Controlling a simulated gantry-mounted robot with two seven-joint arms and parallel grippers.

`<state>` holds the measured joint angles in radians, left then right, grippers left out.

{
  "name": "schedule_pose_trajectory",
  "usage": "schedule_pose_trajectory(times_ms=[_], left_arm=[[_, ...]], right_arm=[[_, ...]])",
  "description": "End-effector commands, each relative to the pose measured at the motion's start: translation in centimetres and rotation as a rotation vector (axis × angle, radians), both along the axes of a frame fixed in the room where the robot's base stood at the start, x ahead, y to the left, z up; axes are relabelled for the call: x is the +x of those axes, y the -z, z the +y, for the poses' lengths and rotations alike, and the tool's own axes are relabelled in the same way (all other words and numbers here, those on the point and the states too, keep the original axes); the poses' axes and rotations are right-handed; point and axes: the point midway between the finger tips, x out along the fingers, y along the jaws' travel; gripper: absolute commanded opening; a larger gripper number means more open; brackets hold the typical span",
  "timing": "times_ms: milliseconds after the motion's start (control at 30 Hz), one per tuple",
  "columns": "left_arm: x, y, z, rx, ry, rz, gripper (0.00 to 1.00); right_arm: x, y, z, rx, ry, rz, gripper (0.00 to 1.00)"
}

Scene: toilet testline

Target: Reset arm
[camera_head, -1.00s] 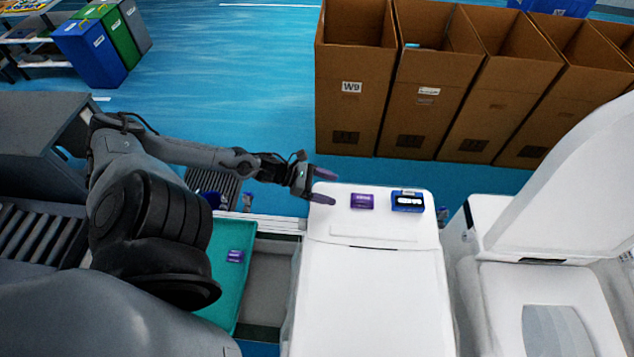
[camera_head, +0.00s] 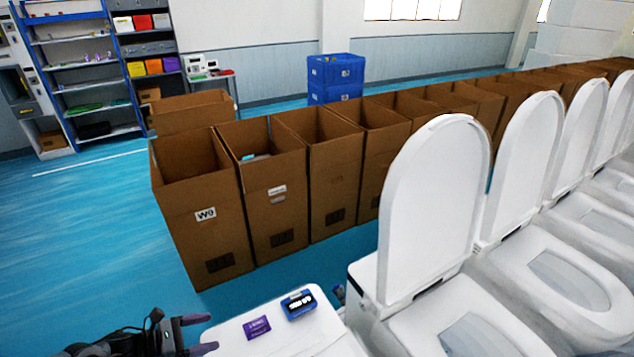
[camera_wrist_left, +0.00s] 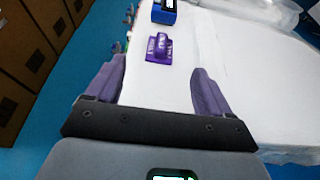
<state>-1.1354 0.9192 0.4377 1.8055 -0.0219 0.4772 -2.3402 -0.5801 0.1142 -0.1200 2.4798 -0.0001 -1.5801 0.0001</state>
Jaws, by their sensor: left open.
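My left gripper (camera_head: 200,334) is at the bottom left of the head view, beside the near left corner of a white toilet tank top (camera_head: 290,340). Its purple fingers are apart with nothing between them, and the left wrist view also shows them (camera_wrist_left: 158,90) open. A small purple box (camera_head: 257,327) lies on the tank top just beyond the fingertips; it also shows in the wrist view (camera_wrist_left: 159,47). A blue device with a display (camera_head: 299,303) sits beside the box, farther from the gripper, and shows at the wrist view's top edge (camera_wrist_left: 164,12). My right gripper is in neither view.
Tall open cardboard boxes (camera_head: 205,228) stand in a row behind the tank. White toilets with raised lids (camera_head: 435,215) line the right side. Blue crates (camera_head: 335,78) and shelves (camera_head: 80,75) stand at the back. Blue floor (camera_head: 100,240) is clear at left.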

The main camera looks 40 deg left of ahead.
Motion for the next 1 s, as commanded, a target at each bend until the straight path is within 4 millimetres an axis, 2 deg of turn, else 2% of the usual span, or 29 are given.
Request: schedule_pose_trajectory(times_ms=[67, 167, 267, 367, 400, 500, 633, 733, 833, 1000], left_arm=[[0.6, -1.4, 0.0, -0.023, -0.035, -0.038, 0.82], [1.3, -2.8, -1.9, -0.097, -0.076, -0.095, 0.82], [2.5, -4.6, -5.8, -0.202, -0.125, -0.154, 0.82], [4.6, -6.1, -10.3, -0.379, -0.245, -0.132, 0.82], [5.5, -6.7, -12.2, -0.484, -0.31, -0.096, 0.82], [7.4, -7.9, -16.4, -0.757, -0.471, 0.021, 0.82], [8.8, -9.5, -21.4, -1.131, -0.695, 0.215, 0.82], [8.8, -10.7, -24.7, -1.408, -0.889, 0.379, 0.82], [7.7, -11.3, -27.5, -1.649, -1.118, 0.542, 0.82], [3.6, -10.6, -29.9, -1.924, -1.587, 0.726, 0.82]], right_arm=[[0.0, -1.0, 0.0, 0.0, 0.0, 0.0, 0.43], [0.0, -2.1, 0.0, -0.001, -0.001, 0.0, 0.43], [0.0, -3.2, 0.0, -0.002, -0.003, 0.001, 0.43], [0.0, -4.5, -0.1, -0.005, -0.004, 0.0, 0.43], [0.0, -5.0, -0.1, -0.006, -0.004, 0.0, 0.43], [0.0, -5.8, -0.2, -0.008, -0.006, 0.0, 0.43], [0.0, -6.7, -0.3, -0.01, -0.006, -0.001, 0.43], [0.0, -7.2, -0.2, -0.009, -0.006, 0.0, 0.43], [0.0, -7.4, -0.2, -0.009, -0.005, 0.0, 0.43], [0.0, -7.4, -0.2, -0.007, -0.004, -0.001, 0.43]])
